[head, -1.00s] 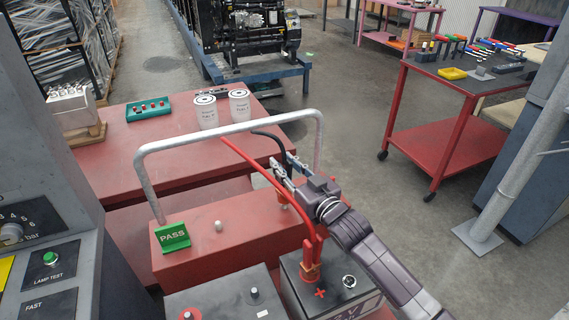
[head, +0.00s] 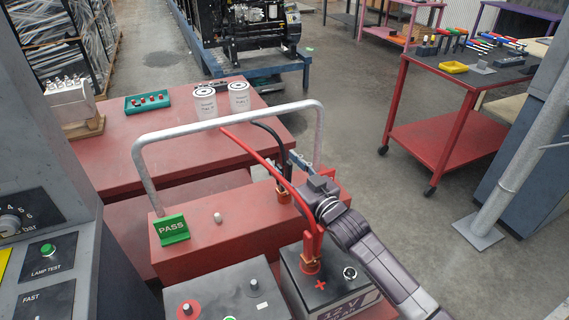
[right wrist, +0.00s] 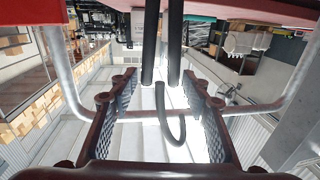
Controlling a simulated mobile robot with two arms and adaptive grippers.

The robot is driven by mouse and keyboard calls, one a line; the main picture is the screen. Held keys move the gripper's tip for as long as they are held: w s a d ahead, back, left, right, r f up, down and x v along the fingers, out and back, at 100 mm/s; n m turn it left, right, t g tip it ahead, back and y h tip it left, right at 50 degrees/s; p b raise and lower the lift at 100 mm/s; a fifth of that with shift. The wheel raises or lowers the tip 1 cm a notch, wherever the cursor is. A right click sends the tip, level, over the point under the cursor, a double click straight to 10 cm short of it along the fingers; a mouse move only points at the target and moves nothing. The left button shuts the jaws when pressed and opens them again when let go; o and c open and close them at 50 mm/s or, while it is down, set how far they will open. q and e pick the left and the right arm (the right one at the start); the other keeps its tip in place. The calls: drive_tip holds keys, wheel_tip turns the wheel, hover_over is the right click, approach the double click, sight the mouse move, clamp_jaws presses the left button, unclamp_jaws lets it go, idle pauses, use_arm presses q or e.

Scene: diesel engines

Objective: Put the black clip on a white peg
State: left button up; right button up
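The black clip (head: 283,193) stands upright on the red trolley top, with coppery jaws low down and its black cable arching over from behind. Whether a peg is inside its jaws is hidden. A bare white peg (head: 218,217) stands to its left, beside the green PASS sign (head: 172,229). My right gripper (head: 297,163) is at the clip from the right. In the right wrist view the fingers of my right gripper (right wrist: 160,92) are apart. The black clip's two handles (right wrist: 174,45) and a cable loop lie between them, with gaps on both sides. My left gripper is not in view.
A red clip (head: 312,262) sits on the front battery (head: 345,290), its red cable arching up close to my right gripper. A grey tubular handle (head: 235,124) spans the trolley. White filter cans (head: 205,104) stand on the red table behind. The trolley top around the white peg is clear.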

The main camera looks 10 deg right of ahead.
drive_tip(key=shift+f, duration=0.1)
wheel_tip(320, 180, up, 10)
idle(0.6)
idle(0.4)
